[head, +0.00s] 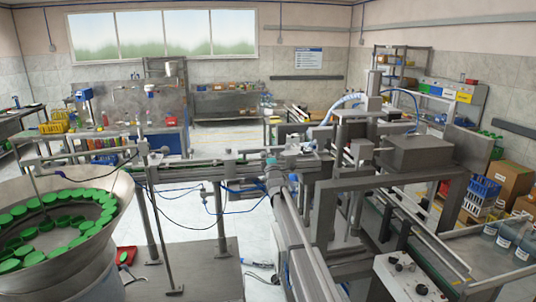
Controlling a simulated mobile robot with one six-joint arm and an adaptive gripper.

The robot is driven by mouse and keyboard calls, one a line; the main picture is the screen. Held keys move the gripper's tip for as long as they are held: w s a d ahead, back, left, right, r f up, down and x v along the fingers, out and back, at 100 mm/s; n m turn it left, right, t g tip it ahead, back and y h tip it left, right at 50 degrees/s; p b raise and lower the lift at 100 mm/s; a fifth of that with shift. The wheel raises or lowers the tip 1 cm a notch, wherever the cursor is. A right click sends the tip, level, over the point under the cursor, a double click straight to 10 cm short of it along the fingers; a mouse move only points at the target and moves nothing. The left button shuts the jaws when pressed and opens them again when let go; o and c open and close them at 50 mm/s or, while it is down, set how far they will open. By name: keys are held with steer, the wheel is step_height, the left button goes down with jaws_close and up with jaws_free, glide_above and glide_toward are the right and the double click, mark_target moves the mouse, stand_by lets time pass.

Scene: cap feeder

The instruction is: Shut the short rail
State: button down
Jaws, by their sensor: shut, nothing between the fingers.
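A horizontal metal rail (190,172) runs from the feeder bowl on the left toward the middle of the head view, carried on upright posts. I cannot tell which bar along it is the short rail, or whether it is open or shut. My grey arm reaches up from the bottom middle to the right end of this rail. My gripper (308,147) is small and partly lost among the machine parts there. It is shut with nothing held. I cannot tell whether it touches the rail.
The feeder bowl (60,215) with several green caps stands at the left. A large machine frame (390,180) with a grey box on top is close on the right. A control box (410,278) is at the lower right. Thin blue hoses hang below the rail.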

steer(key=shift+w+r+g+p, duration=0.3)
steer(key=shift+g+p, duration=0.2)
steer(key=shift+p, duration=0.45)
steer(key=shift+w+a+r+g+h+p, duration=0.2)
steer(key=shift+w+r+p, duration=0.15)
steer(key=shift+w+p, duration=0.2)
steer(key=shift+w+a+r+g+h+p, duration=0.1)
steer(key=shift+w+a+r+p, duration=0.15)
steer(key=shift+w+p, duration=0.3)
steer(key=shift+w+r+g+p, duration=0.35)
steer(key=shift+g+p, duration=0.25)
steer(key=shift+p, duration=0.6)
steer(key=shift+w+a+f, duration=0.15)
steer(key=shift+w+a, duration=0.05)
steer(key=shift+w, duration=0.4)
steer(key=shift+w+a+f, duration=0.15)
steer(key=shift+w+a, duration=0.05)
steer(key=shift+w, duration=0.45)
steer(key=shift+w+a+f, duration=0.15)
steer(key=shift+w+a, duration=0.05)
steer(key=shift+w, duration=0.4)
steer(key=shift+w+a+f+b, duration=0.15)
steer(key=shift+w+f+b, duration=0.25)
steer(key=shift+w, duration=0.2)
steer(key=shift+w+a+f+b, duration=0.15)
steer(key=shift+w+f+b, duration=0.1)
steer(key=shift+w+b, duration=0.25)
steer(key=shift+w, duration=0.1)
